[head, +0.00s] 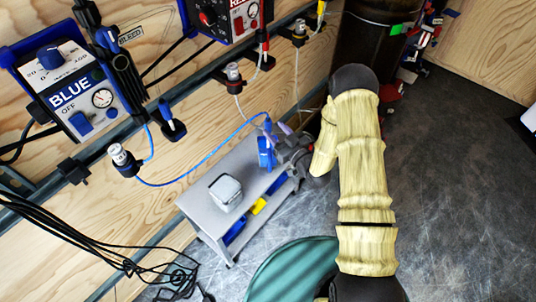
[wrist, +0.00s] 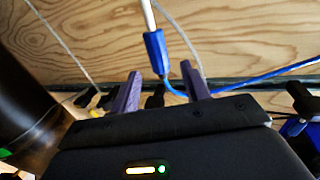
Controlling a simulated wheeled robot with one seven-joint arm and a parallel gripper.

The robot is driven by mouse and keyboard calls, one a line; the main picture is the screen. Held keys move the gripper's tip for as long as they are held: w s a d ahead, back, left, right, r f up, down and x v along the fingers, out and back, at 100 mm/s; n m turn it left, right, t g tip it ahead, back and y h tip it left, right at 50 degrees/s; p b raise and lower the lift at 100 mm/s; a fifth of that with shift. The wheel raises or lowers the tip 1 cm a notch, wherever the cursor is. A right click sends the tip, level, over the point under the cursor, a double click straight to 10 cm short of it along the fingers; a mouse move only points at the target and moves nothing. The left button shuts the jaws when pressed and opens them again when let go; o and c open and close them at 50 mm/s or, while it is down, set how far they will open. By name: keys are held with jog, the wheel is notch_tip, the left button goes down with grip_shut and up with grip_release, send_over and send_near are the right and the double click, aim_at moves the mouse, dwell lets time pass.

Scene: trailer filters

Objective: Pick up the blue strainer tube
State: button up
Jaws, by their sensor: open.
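The blue strainer tube (head: 265,151) stands on the grey cart, with a thin blue hose running from it to the wall at left. In the wrist view the blue tube (wrist: 155,52) shows with a white rod from one end and the blue hose at the other. My gripper (head: 280,146) is beside the tube, at its right in the head view. Its two purple fingers are apart in the wrist view (wrist: 163,82). The tube lines up between them but appears beyond the tips; I cannot tell whether anything touches. Nothing is held.
A silver-grey box (head: 225,191) sits on the grey cart (head: 197,204); yellow and blue items lie on its lower shelf. The BLUE control box (head: 80,92) and RED control box (head: 228,14) hang on the wooden wall. A dark cylinder (head: 366,45) stands behind my arm.

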aim_at(270, 125)
jog(key=x, duration=0.5)
jog(key=shift+f, duration=0.15)
jog(key=shift+c, duration=0.5)
grip_shut()
